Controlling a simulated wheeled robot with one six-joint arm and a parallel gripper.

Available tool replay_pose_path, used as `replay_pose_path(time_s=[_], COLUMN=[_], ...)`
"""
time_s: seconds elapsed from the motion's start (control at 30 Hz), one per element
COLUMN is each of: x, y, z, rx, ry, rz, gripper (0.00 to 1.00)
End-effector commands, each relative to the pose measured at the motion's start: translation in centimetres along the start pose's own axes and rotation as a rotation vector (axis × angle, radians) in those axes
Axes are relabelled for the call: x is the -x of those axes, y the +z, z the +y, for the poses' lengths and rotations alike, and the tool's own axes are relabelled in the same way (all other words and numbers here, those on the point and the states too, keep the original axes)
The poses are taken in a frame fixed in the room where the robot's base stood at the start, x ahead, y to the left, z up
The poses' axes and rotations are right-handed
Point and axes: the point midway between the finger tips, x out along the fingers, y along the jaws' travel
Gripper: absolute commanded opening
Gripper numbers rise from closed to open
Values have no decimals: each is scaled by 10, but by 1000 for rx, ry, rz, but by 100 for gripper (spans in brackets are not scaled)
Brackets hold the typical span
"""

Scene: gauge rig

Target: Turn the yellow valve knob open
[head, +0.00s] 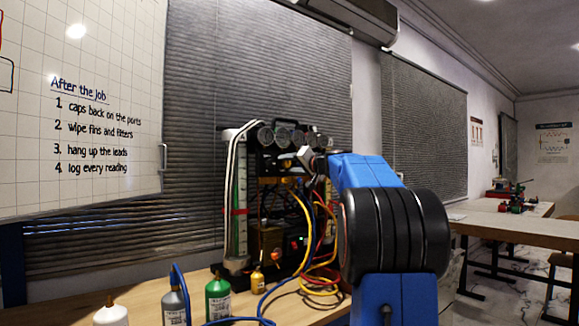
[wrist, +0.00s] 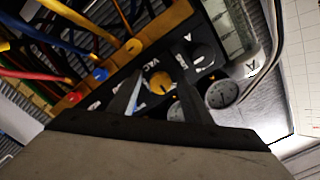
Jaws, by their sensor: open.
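The yellow valve knob (wrist: 158,83) shows in the wrist view beside a label reading VAC, on the dark panel of the gauge rig. My gripper (wrist: 160,92) is open, with one finger on each side of the knob in that picture. I cannot tell whether the fingers touch the knob or how deep they reach. In the head view the gauge rig (head: 238,215) stands on the bench, and my arm covers its right side. My gripper (head: 305,157) is small there, in front of the upper rig, and the yellow knob cannot be made out.
A black knob (wrist: 203,55) and round gauges (wrist: 221,93) sit close to the fingers. A brass-coloured bar (wrist: 165,25) carries hose fittings. Yellow, red and blue hoses (head: 303,215) hang at the rig's front. Bottles, including a green one (head: 218,300), stand on the bench's near edge.

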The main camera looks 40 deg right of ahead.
Motion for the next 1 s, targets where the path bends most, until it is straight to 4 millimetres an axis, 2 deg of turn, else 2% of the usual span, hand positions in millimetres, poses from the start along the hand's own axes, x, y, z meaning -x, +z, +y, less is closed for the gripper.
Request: replay_pose_path(time_s=[0.13, 0.27, 0.8, 1.0], x=[8, 26, 133, 161], y=[-1, -1, -1, 0], z=[0, 0, 0, 0], rx=[1, 1, 1, 1], ry=[1, 2, 3, 1], rz=[1, 2, 3, 1], gripper=[45, 45, 45, 45])
